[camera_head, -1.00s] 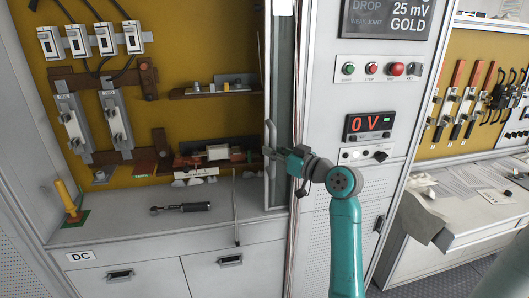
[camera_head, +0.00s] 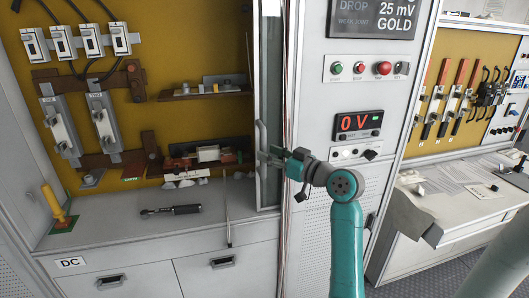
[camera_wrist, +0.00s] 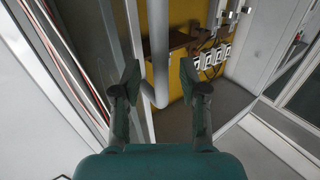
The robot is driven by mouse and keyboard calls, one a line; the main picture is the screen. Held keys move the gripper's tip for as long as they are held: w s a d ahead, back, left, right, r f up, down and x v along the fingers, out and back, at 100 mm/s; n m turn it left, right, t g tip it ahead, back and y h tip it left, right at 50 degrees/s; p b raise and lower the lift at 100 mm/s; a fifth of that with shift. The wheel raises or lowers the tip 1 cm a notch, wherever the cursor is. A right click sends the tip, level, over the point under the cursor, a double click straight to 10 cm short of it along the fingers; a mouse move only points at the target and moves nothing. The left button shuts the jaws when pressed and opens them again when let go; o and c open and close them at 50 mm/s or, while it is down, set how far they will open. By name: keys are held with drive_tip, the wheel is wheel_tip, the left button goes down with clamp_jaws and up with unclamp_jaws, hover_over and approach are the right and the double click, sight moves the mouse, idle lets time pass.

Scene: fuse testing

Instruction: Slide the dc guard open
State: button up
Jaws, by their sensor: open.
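The dc guard (camera_head: 270,95) is a clear panel in a grey frame, standing at the right side of the DC bay. The bay's yellow back wall and parts show uncovered to its left. The guard's upright grey bar handle (camera_head: 259,143) is on its left edge. In the wrist view the handle (camera_wrist: 159,45) runs down between my fingers and bends away at its lower end. My gripper (camera_wrist: 158,82) is open, with a gap on both sides of the bar. In the head view my gripper (camera_head: 268,156) is just right of the handle.
The bay counter holds a black-handled tool (camera_head: 171,210), a yellow upright handle (camera_head: 54,203) and a thin rod (camera_head: 227,210). A control panel with a red 0 V display (camera_head: 358,122) stands right of the guard. A second bench (camera_head: 460,212) is further right.

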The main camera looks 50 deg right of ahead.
drive_tip(key=s, duration=0.9)
drive_tip(key=shift+a, duration=0.2)
drive_tip(key=w+a+f+m+g+h, duration=0.1)
drive_tip(key=a+f+m, duration=0.1)
drive_tip(key=a+f, duration=0.4)
drive_tip(key=w+a+f+m+h, duration=0.1)
drive_tip(key=a+f+m, duration=0.15)
drive_tip(key=f, duration=0.65)
drive_tip(key=s+a+f+m+g+h, duration=0.1)
drive_tip(key=s+a+f, duration=0.4)
drive_tip(key=a+f, duration=0.55)
drive_tip(key=s+a+f+n+g, duration=0.15)
drive_tip(key=s+a+f, duration=0.35)
drive_tip(key=s+a, duration=0.6)
drive_tip(key=s+a+r+n+y, duration=0.1)
drive_tip(key=s+a+n, duration=0.1)
drive_tip(key=s, duration=0.5)
drive_tip(key=s+a+r+n+y, duration=0.1)
drive_tip(key=s+a+n+y, duration=0.1)
drive_tip(key=s, duration=0.6)
drive_tip(key=shift+a+r+n+y, duration=0.3)
drive_tip(key=shift+a+r, duration=0.05)
drive_tip(key=shift+a, duration=0.35)
